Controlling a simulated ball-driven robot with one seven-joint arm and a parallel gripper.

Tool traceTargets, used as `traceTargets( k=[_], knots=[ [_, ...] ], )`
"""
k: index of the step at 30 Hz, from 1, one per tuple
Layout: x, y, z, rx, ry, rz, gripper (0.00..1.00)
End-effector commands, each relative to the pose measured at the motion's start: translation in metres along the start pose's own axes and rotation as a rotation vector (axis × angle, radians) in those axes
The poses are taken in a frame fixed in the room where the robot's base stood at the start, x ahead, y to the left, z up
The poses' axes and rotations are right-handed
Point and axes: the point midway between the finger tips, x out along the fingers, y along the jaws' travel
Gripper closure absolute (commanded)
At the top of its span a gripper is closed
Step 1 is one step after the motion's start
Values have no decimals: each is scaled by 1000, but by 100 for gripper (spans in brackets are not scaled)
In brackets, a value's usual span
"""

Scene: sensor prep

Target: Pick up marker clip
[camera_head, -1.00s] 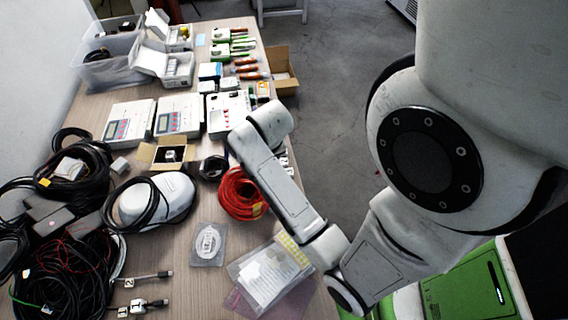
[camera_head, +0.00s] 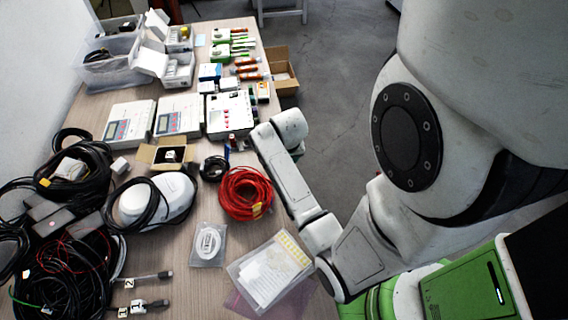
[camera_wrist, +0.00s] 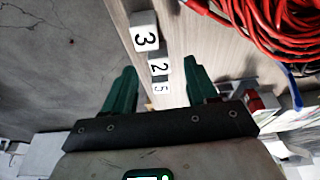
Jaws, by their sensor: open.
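White numbered blocks, which look like marker clips, lie in a row on the table near its edge in the wrist view: one marked 3 (camera_wrist: 145,32), one marked 2 (camera_wrist: 159,68) and one marked 5 (camera_wrist: 161,89). My gripper (camera_wrist: 160,74) is open, with its green fingers apart on either side of the row's line. Nothing is held between them. I cannot tell how far the fingertips are from the blocks. In the head view, my arm hides this row and most of my gripper. Other numbered white tags (camera_head: 127,283) sit by cable ends at the near left.
A red cable coil (camera_head: 245,193) lies beside the row. A white device (camera_head: 229,113), an open cardboard box (camera_head: 165,154) and a bagged sheet (camera_head: 268,270) share the table. Black cables crowd the left. Beyond the table's right edge is open grey floor (camera_head: 335,120).

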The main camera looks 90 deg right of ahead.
Motion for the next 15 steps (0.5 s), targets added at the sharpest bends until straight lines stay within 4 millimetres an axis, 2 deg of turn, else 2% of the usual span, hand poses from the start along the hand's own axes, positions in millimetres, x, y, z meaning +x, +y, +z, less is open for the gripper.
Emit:
traceTargets(
  k=[7,15],
  knots=[
    [32,1,-1,1,-1,1,42],
    [36,1,-1,0,1,0,42]
  ],
)
